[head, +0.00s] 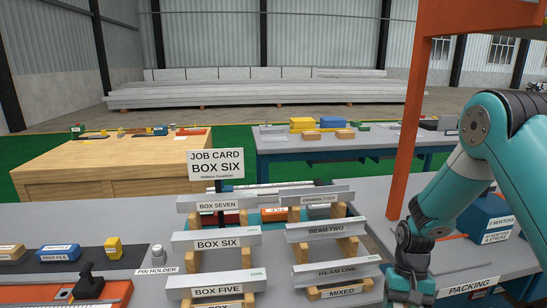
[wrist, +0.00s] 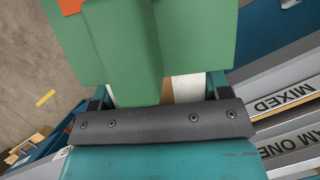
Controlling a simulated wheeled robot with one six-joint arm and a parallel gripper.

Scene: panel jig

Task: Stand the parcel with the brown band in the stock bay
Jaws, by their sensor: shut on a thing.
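My gripper (head: 408,291) is low at the right of the head view, in front of the racks, with its fingertips cut off by the bottom edge. In the wrist view its jaws (wrist: 160,93) are shut on a pale parcel with a brown band (wrist: 186,88). Only a strip of the parcel shows between the fingers. A large green piece (wrist: 205,35) covers much of the upper wrist view and hides the rest. I cannot tell whether it touches the parcel. No label reading stock bay is in view.
Labelled rack rails, such as BOX SIX (head: 215,244) and BEAM ONE (head: 335,273), fill the table's middle. A MIXED rail (wrist: 285,97) lies at the right in the wrist view. An orange post (head: 410,130) and the PACKING area (head: 470,285) are at the right. Blue box (head: 490,215) beyond.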

